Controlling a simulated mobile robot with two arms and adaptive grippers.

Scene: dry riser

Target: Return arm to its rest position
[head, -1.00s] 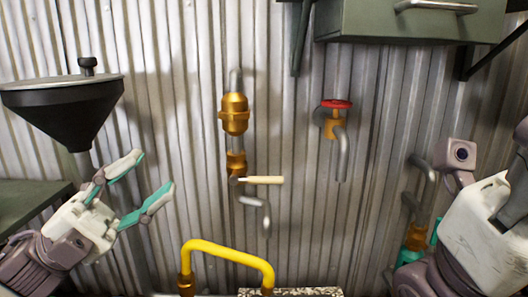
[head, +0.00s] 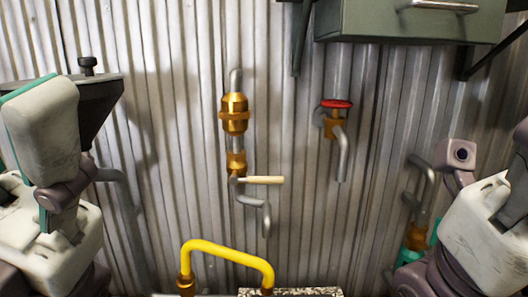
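My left arm comes in at the left edge. Its white and teal gripper (head: 42,130) shows as bulky blocks close to the camera, in front of the black funnel, and its fingertips cannot be made out, so open or shut is unclear. My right gripper (head: 480,235) is at the right edge, mostly seen as a white block with teal parts behind it. Its fingertips are hidden, and nothing held can be seen. Both grippers stand apart from the wall pipes in the middle.
A brass valve (head: 235,115) with a pale lever handle (head: 264,180) is on the corrugated wall. A red-wheeled tap (head: 336,104) is right of it. A yellow pipe (head: 227,252) arches below. A grey cabinet (head: 410,22) hangs at upper right. The black funnel (head: 100,90) is partly covered.

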